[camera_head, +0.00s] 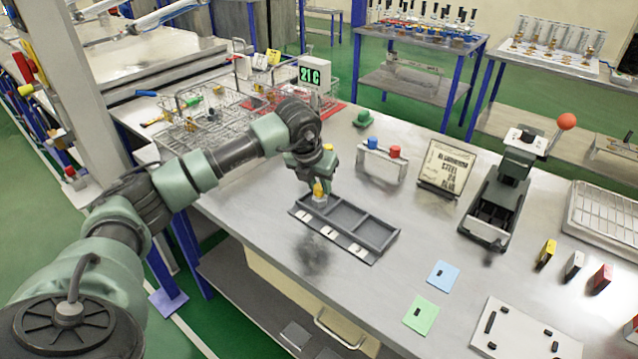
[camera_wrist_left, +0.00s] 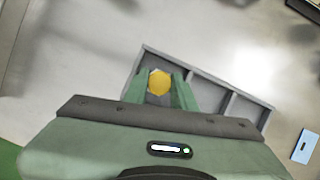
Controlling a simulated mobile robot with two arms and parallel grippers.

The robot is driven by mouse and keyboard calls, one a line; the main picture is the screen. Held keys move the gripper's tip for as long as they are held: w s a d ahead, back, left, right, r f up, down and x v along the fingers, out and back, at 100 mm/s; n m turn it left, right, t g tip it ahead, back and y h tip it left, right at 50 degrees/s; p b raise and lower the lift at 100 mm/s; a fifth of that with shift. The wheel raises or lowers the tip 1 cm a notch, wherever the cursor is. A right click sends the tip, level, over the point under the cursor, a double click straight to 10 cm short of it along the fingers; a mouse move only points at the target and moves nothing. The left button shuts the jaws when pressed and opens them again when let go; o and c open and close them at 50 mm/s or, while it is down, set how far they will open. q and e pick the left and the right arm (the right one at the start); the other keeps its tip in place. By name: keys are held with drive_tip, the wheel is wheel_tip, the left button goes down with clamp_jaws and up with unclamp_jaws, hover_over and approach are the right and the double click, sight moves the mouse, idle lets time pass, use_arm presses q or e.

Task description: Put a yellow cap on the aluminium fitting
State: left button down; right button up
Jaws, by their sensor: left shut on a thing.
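My left gripper (camera_head: 319,186) reaches down over the left end of a grey tray with three compartments (camera_head: 378,252). It is shut on a yellow cap (camera_head: 319,188); in the left wrist view the round yellow top of the cap (camera_wrist_left: 159,82) sits between the two green fingers (camera_wrist_left: 160,88). A small pale metallic piece, apparently the aluminium fitting (camera_head: 319,201), shows directly below the cap at the leftmost compartment. I cannot tell whether the cap is seated on it. The wrist view shows the tray (camera_wrist_left: 143,57) under the fingers, and the cap hides what lies beneath. My right gripper is not in view.
A stand with blue and red knobs (camera_head: 381,168) is behind the tray. A sign on a stand (camera_head: 446,168) and a press-like device (camera_head: 490,212) stand to the right. Blue (camera_head: 443,275) and green (camera_head: 421,314) cards lie in front. Wire baskets (camera_head: 200,125) are at the back left.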

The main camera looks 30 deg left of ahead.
use_arm(q)
drive_tip(key=shift+f+b, duration=0.4)
drive_tip(key=shift+f, duration=0.15)
idle(0.4)
drive_tip(key=c, duration=1.1)
unclamp_jaws()
drive_tip(key=o, duration=0.4)
drive_tip(key=shift+r+p, duration=2.1)
drive_tip(key=shift+r, duration=1.5)
drive_tip(key=shift+f, duration=0.1)
